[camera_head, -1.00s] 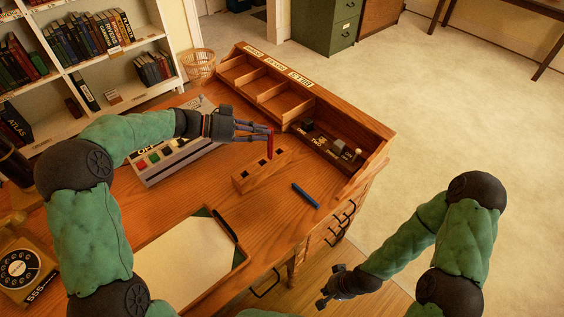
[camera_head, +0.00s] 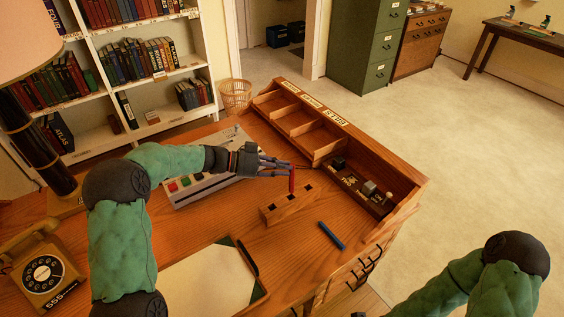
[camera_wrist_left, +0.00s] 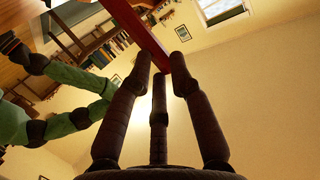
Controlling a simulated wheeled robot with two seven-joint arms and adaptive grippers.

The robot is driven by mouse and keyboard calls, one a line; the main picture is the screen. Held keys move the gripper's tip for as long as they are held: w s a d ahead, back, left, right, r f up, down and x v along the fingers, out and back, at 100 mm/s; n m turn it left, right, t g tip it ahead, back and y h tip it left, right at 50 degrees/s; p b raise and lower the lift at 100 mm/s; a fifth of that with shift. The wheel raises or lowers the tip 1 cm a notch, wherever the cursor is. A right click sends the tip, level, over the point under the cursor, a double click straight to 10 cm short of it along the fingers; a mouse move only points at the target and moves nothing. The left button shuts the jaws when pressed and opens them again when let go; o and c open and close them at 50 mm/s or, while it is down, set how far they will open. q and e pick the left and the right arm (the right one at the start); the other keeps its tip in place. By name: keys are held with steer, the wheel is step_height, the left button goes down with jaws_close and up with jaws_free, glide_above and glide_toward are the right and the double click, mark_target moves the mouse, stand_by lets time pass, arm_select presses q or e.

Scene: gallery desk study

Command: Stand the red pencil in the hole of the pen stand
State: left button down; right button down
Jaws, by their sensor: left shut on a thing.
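The red pencil (camera_head: 291,182) hangs roughly upright from my left gripper (camera_head: 288,168), which is shut on it. The pen stand (camera_head: 284,211) is a wooden block with dark holes in its top, on the desk. The pencil's lower end shows close to the far top edge of the stand; I cannot tell whether they touch, but it does not show in a hole. In the left wrist view the red pencil (camera_wrist_left: 148,38) crosses at the fingertips. Of my right arm, the forearm shows at bottom right; its gripper's jaws are not clear.
A blue stick (camera_head: 331,235) lies on the desk right of the stand. The wooden organizer (camera_head: 403,204) with compartments borders the far right. A grey button panel (camera_head: 207,187) lies under my left arm. A telephone (camera_head: 42,268) and a blotter (camera_head: 205,281) are nearer.

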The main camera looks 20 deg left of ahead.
arm_select(q)
steer(key=shift+s+d+f+b, duration=0.1)
steer(key=shift+f+b, duration=1.4)
steer(key=shift+f, duration=0.45)
steer(key=shift+s+d+f+b, duration=0.1)
steer(key=shift+f+b, duration=1.4)
steer(key=shift+f, duration=0.45)
steer(key=c, duration=1.1)
jaws_free()
steer(key=shift+w, duration=0.15)
steer(key=shift+a+r, duration=0.15)
steer(key=shift+r, duration=0.15)
steer(key=shift+a+r, duration=0.15)
steer(key=shift+a, duration=0.2)
steer(key=v, duration=1.1)
steer(key=shift+a, duration=0.1)
